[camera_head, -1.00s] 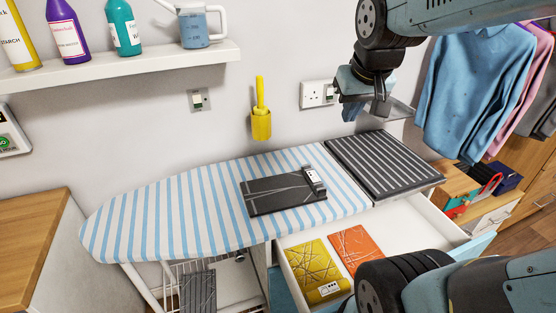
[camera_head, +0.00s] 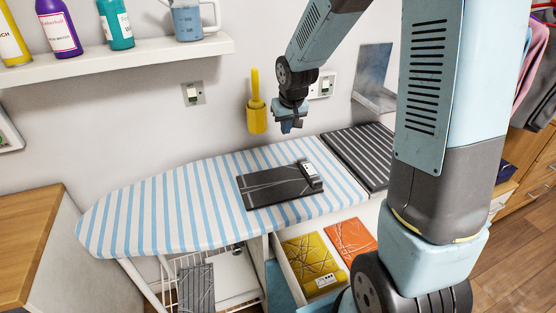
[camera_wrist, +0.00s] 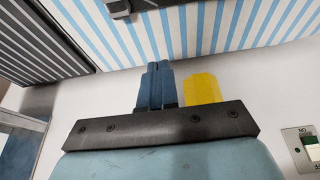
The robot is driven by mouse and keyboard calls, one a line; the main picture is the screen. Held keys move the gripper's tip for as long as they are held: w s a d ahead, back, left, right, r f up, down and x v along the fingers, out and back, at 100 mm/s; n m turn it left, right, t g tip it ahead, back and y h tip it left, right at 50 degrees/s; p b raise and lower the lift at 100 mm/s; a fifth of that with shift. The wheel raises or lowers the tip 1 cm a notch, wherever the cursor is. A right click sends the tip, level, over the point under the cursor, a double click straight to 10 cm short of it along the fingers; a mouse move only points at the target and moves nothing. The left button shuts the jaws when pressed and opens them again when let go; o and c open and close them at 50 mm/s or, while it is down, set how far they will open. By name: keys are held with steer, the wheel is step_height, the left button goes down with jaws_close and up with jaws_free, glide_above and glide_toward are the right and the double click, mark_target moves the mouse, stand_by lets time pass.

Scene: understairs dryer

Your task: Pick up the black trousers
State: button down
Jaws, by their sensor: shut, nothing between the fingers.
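The black trousers appear to be the dark folded garment (camera_head: 270,187) with thin grey lines and a white tag at its right end. It lies flat on the blue-and-white striped ironing board (camera_head: 150,213). In the wrist view only a dark edge of it (camera_wrist: 155,4) shows at the top. My gripper (camera_head: 289,127) is above and behind the garment, near the wall and apart from it. Its fingers also show in the wrist view (camera_wrist: 155,88), shut together and empty.
A yellow wall holder (camera_head: 256,116) is just left of my gripper. A dark striped pad (camera_head: 362,157) lies at the board's right end. The open drawer holds yellow (camera_head: 311,262) and orange (camera_head: 350,239) folded items. Another dark folded item (camera_head: 196,287) is in the wire basket below.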

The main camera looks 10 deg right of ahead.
glide_above(278, 165)
step_height(278, 165, down, 5)
steer(key=x, duration=0.8)
steer(key=shift+f, duration=0.45)
steer(key=shift+s+f, duration=0.15)
steer(key=shift+s, duration=0.1)
steer(key=shift+s+d, duration=0.15)
steer(key=shift+s, duration=0.7)
steer(key=shift+s+d, duration=0.2)
steer(key=shift+s, duration=0.6)
steer(key=shift+a, duration=0.1)
